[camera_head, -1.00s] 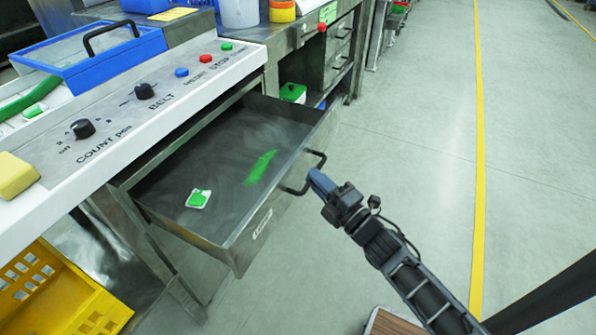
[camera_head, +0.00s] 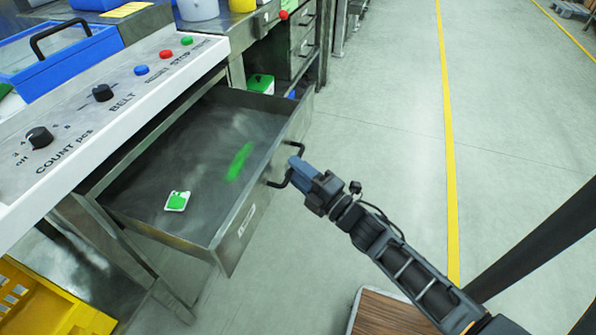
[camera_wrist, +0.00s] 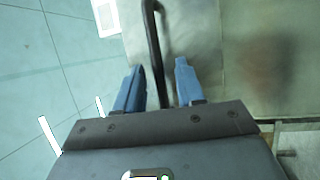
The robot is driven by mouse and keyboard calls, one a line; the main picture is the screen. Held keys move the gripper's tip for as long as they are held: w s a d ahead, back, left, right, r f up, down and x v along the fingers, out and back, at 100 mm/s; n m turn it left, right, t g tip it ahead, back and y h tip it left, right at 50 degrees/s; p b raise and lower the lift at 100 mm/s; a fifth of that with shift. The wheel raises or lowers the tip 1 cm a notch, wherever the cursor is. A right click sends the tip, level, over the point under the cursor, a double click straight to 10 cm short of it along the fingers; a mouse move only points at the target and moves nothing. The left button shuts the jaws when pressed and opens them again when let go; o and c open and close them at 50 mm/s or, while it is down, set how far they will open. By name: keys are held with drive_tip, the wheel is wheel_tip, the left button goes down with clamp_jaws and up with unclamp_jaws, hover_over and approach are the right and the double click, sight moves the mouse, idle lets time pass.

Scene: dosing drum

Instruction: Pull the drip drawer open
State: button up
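The drip drawer (camera_head: 150,215) is pulled well out from under the control panel. It is a grey metal tray with a green smear (camera_head: 240,161) and a small white-and-green piece (camera_head: 177,201) on its floor. Its dark bar handle (camera_head: 301,150) sticks out from the front face. My gripper (camera_head: 294,163) is at the handle. In the wrist view, the handle bar (camera_wrist: 152,45) runs down between the two blue fingers of my gripper (camera_wrist: 158,70), nearer the left finger. The fingers stand apart, with a gap on the right of the bar. Contact with the left finger is unclear.
The panel (camera_head: 120,100) with knobs and buttons overhangs the drawer's rear. A yellow crate (camera_head: 45,305) stands at lower left. A green box (camera_head: 260,83) sits on the shelf beyond the drawer. The floor to the right is clear, with a yellow line (camera_head: 446,130).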

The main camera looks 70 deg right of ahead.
drive_tip(key=v, duration=0.7)
drive_tip(key=shift+s+a, duration=0.15)
drive_tip(key=shift+s, duration=0.25)
idle(0.3)
drive_tip(key=s+a+r+m+g+y+p, duration=0.2)
drive_tip(key=s+a+r+m+y+p, duration=0.1)
drive_tip(key=a+r, duration=0.8)
drive_tip(key=s+a+r+m+g+y+p, duration=0.1)
drive_tip(key=s+a+r+m+y+p, duration=0.3)
drive_tip(key=s+a+r+m+p, duration=0.2)
drive_tip(key=s+a+r+m, duration=0.2)
drive_tip(key=a+r+m, duration=0.2)
drive_tip(key=a+r, duration=0.1)
drive_tip(key=shift+g, duration=0.4)
